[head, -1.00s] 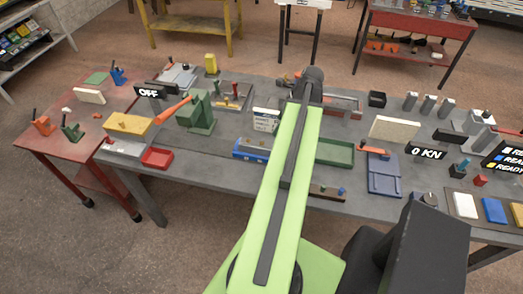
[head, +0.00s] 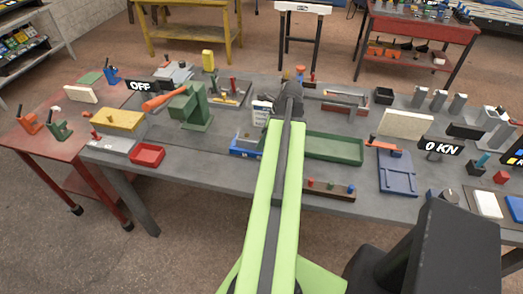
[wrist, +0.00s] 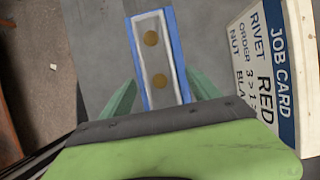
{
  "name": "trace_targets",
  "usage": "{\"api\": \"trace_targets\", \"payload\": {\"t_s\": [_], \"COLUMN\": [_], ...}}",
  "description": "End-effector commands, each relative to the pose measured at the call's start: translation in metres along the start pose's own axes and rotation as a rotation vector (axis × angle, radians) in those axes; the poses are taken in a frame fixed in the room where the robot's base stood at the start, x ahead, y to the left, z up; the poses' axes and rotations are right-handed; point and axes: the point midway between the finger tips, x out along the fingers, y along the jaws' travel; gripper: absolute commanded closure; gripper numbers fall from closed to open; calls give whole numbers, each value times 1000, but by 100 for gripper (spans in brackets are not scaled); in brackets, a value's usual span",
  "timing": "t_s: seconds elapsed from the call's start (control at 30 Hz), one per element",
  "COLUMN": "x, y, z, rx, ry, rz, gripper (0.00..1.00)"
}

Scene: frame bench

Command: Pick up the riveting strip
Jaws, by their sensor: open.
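The riveting strip looks to be the pale grey metal strip (wrist: 156,62) with two brass-coloured round spots, lying in a blue holder (wrist: 134,48) in the wrist view. My gripper (wrist: 160,92) is open, with one green finger on each side of the strip's near part. I cannot tell whether the fingers touch it. The near end of the strip is hidden by my gripper's body. In the head view the blue holder (head: 243,151) sits on the grey bench, partly hidden by my green arm. My gripper's fingers are hidden there.
A white and blue job card (wrist: 268,62) stands close to the right of the strip. A green tray (head: 335,147) lies right of my arm, and a red tray (head: 147,154) and a green press (head: 192,107) lie left.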

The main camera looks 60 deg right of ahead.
Motion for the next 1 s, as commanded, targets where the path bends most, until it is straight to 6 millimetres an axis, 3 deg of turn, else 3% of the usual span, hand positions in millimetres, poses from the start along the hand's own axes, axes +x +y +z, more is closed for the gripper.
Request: {"api": "trace_targets", "payload": {"t_s": [0.03,0.07,0.3,0.83,1.0], "x": [15,17,14,14,14], "y": [0,0,0,0,0], "z": [-3,-3,0,-1,-1], "rx": [-1,-1,0,0,0], "ry": [0,0,0,0,0], "rz": [0,0,-1,0,0], "gripper": [29,29,30,100,100]}}
